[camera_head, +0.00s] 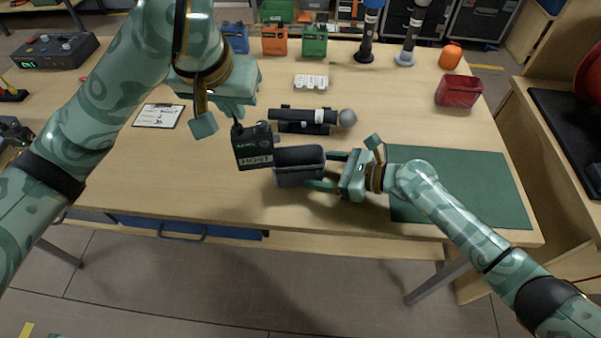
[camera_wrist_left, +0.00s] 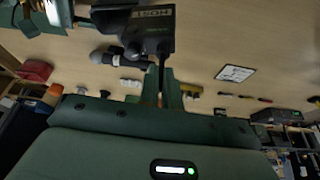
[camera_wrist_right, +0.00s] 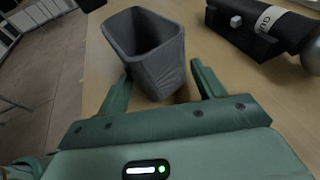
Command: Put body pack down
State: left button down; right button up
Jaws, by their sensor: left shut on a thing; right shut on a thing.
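A black body pack labelled HOST (camera_head: 255,149) hangs in my left gripper (camera_head: 234,112), which is shut on its upper end. It also shows in the left wrist view (camera_wrist_left: 150,28). My right gripper (camera_head: 328,170) is shut on a dark grey open-topped pouch (camera_head: 299,170), with one finger on each side. The right wrist view shows the pouch (camera_wrist_right: 146,50) tilted, its mouth open and its visible inside empty. The body pack is beside the pouch, at its left in the head view. Whether they touch is unclear.
A handheld microphone in a black holder (camera_head: 305,118) lies just behind the pouch. A green mat (camera_head: 470,190) covers the table's right part. A red bin (camera_head: 459,91), orange and green packs (camera_head: 314,42) and a clipboard (camera_head: 159,115) stand further off. The front left tabletop is clear.

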pick_arm(q)
jog(key=w+d+r, duration=0.3)
jog(key=d, duration=0.5)
pick_arm(e)
jog(key=shift+d, duration=0.1)
pick_arm(q)
notch_tip(320, 180, down, 12)
jog(key=shift+w+a+r+m, duration=0.15)
jog(key=shift+w+a+m, duration=0.2)
jog(key=shift+w, duration=0.1)
jog(key=c, duration=1.6)
grip_release()
pick_arm(e)
jog(key=shift+c, duration=0.2)
pick_arm(q)
jog(key=v, duration=1.2)
jog(key=shift+a, duration=0.15)
